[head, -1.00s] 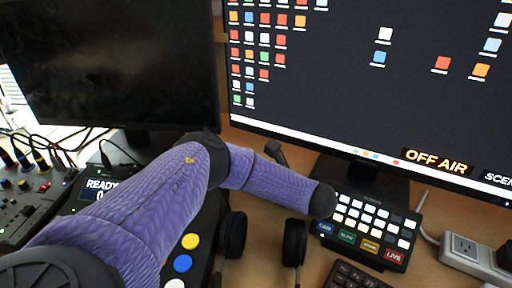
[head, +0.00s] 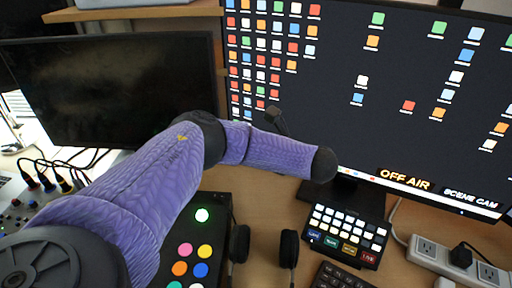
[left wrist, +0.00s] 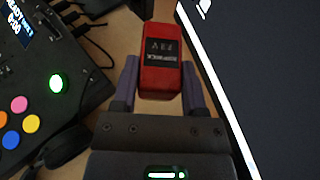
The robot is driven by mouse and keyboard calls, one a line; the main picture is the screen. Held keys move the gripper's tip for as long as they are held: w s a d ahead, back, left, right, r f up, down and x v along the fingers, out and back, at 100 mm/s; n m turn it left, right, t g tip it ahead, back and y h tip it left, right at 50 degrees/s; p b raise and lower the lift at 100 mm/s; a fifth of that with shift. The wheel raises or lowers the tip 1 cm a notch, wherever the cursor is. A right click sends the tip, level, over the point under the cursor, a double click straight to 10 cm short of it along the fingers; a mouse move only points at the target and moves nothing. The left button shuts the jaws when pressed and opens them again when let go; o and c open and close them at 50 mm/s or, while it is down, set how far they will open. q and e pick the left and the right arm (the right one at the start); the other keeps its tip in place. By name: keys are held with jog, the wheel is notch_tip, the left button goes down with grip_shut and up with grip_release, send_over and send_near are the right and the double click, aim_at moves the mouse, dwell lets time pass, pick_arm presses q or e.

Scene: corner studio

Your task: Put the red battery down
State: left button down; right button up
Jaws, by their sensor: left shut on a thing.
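The red battery (left wrist: 160,72), a red block with a dark label, is between the two purple fingers of my left gripper (left wrist: 160,88) in the left wrist view. The gripper is shut on it. Desk surface shows around the battery; I cannot tell its height above the desk. In the head view my purple left arm reaches across the desk from the left, and the gripper and battery cannot be made out there. My right gripper is in neither view.
A dark monitor (head: 110,95) stands at the left, a large lit monitor (head: 330,90) at the right. A button pad (head: 345,235), headphones (head: 288,248), a coloured-button box (head: 212,226) and a power strip (head: 440,262) lie on the desk. A monitor edge (left wrist: 215,90) runs close right of the gripper.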

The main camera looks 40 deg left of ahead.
pick_arm(q)
notch_tip(320, 180, up, 9)
jog(key=p, duration=0.4)
jog(key=shift+f, duration=0.1)
jog(key=w+d+r+m+t+h+p, duration=0.1)
jog(key=d+r+m+t+h+p, duration=0.2)
jog(key=d, duration=0.4)
jog(key=w+d+r+m+t+h+p, duration=0.1)
jog(key=d+r+m+t, duration=0.35)
jog(key=d, duration=0.25)
jog(key=s+d+r+m+t+h, duration=0.2)
jog(key=s+d+r+m+h, duration=0.1)
jog(key=d, duration=0.3)
jog(key=s+d+r+m+t+h, duration=0.3)
jog(key=d+r+m+h, duration=0.1)
jog(key=d+m+h, duration=0.2)
jog(key=shift+s+d+r, duration=0.2)
jog(key=shift+s+d, duration=0.05)
jog(key=shift+d, duration=0.55)
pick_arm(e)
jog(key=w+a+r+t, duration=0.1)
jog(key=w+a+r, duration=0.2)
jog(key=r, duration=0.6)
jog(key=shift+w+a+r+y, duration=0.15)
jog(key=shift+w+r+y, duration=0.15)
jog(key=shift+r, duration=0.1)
